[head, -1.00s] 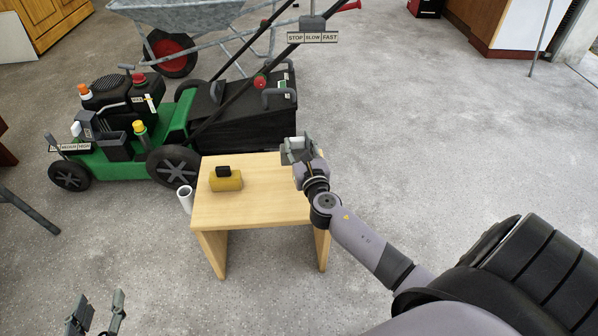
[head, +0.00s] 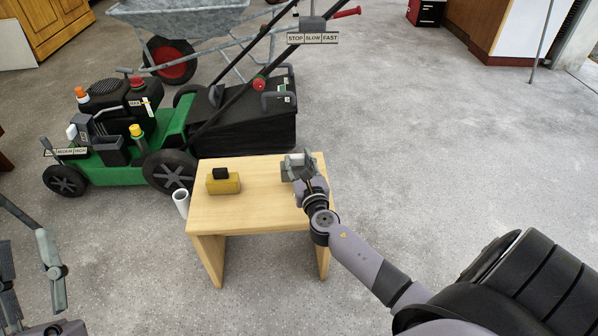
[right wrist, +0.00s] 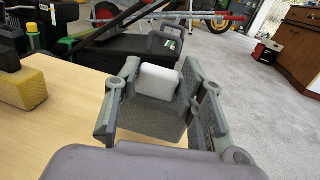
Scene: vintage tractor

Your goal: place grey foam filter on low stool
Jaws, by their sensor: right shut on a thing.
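The low stool (head: 255,212) is light wood and stands in the middle of the head view. My right gripper (head: 298,167) is over the right back part of its top. In the right wrist view, that gripper (right wrist: 160,108) is shut on the grey foam filter (right wrist: 155,117), a grey block with a pale rounded piece on top. The filter is upright between the fingers. I cannot tell whether its underside touches the stool top. My left gripper (head: 28,272) shows at the left edge of the head view, fingers apart, with nothing seen between them.
A yellow block with a black top (head: 222,182) stands on the stool's left part. A white tube (head: 181,203) is beside the stool's left edge. A green mower (head: 140,140) is close behind, with a wheelbarrow (head: 175,20) beyond. The stool's front middle is bare.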

